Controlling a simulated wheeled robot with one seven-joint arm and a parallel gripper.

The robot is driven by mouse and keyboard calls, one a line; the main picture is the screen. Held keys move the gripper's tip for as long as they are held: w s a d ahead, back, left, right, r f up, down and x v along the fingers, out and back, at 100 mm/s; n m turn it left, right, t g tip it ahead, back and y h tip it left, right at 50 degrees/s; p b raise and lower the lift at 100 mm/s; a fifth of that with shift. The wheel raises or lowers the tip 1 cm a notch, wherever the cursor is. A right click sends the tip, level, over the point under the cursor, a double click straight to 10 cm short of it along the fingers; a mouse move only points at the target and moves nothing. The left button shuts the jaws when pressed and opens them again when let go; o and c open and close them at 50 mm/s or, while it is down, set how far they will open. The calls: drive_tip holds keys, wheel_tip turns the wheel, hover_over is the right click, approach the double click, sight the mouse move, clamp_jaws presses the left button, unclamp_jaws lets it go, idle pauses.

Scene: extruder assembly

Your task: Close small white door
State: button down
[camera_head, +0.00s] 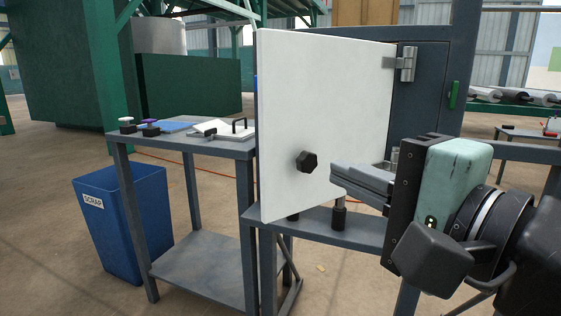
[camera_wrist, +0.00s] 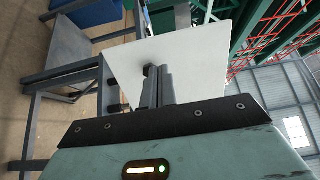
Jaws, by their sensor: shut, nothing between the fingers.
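The small white door (camera_head: 322,110) stands swung open on a metal hinge (camera_head: 407,62) at its upper right, in the head view. A black knob (camera_head: 307,161) sticks out from its lower middle. My gripper (camera_head: 334,172) is shut and empty, with its fingertips pointing left, just right of the knob in the picture. In the wrist view the door (camera_wrist: 198,62) fills the upper middle, and the shut fingers (camera_wrist: 157,76) overlap the knob (camera_wrist: 148,70). I cannot tell whether they touch the knob or the door.
A dark grey cabinet panel (camera_head: 428,90) with a green handle (camera_head: 454,95) stands behind the hinge. A grey side table (camera_head: 190,143) with small tools is at the left. A blue scrap bin (camera_head: 118,225) stands on the floor beside it. A grey ledge (camera_head: 365,228) runs below the door.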

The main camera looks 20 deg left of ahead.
sight(268, 142)
drive_tip(key=p+x, duration=0.1)
drive_tip(key=p, duration=0.2)
drive_tip(key=p+x, duration=0.2)
drive_tip(key=p, duration=0.2)
drive_tip(key=p+x, duration=0.1)
drive_tip(key=p, duration=0.2)
drive_tip(key=shift+w+a+r, duration=0.2)
drive_tip(key=shift+a+r, duration=0.05)
drive_tip(key=shift+r, duration=0.05)
drive_tip(key=p+x, duration=0.1)
drive_tip(key=x, duration=0.2)
drive_tip(key=p+x, duration=0.2)
drive_tip(key=x, duration=0.1)
drive_tip(key=p+x, duration=0.2)
drive_tip(key=x, duration=0.1)
drive_tip(key=shift+f, duration=0.3)
